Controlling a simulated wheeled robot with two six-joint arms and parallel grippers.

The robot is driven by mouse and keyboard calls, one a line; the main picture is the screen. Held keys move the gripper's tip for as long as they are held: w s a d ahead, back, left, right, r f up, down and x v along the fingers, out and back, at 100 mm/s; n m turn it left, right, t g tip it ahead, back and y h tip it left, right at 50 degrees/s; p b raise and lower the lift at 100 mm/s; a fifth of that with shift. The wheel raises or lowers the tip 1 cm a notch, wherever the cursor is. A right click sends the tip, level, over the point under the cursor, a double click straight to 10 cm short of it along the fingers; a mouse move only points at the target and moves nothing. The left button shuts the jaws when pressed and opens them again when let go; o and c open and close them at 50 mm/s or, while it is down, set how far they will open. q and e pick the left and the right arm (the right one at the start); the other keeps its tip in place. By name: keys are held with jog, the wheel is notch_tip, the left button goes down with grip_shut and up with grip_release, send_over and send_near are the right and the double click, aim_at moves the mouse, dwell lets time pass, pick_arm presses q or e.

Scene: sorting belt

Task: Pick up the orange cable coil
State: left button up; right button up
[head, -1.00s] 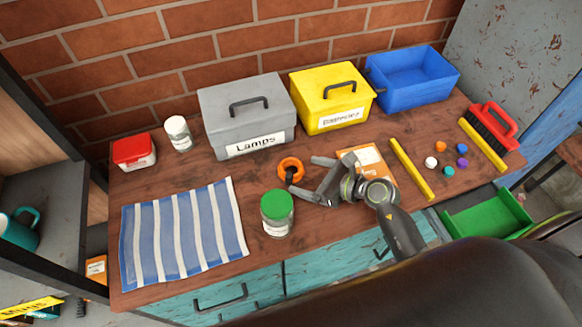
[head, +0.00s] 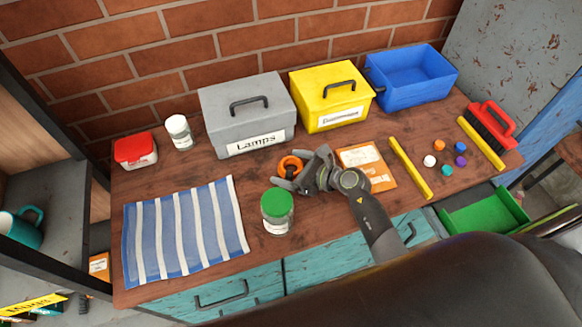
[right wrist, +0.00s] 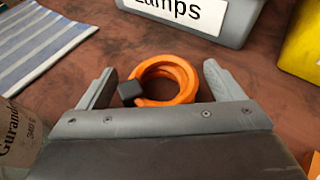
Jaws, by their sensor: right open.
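The orange cable coil (head: 291,163) lies on the brown worktop in front of the grey Lamps box. It also shows in the right wrist view (right wrist: 181,76), a ring with a black block on its left side. My right gripper (head: 290,179) is open at the coil. In the right wrist view its two fingers (right wrist: 158,84) stand on either side of the coil, with a gap to each finger. In the head view the gripper hides part of the coil. My left gripper is not in view.
A jar with a green lid (head: 277,211) stands close, in front of the coil. The grey box (head: 248,112) and yellow box (head: 332,97) stand behind. An orange-brown packet (head: 367,167) lies right of the gripper. A striped cloth (head: 185,232) lies left.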

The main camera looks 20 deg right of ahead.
jog(key=c, duration=1.1)
jog(key=shift+c, duration=0.2)
jog(key=shift+r, duration=0.1)
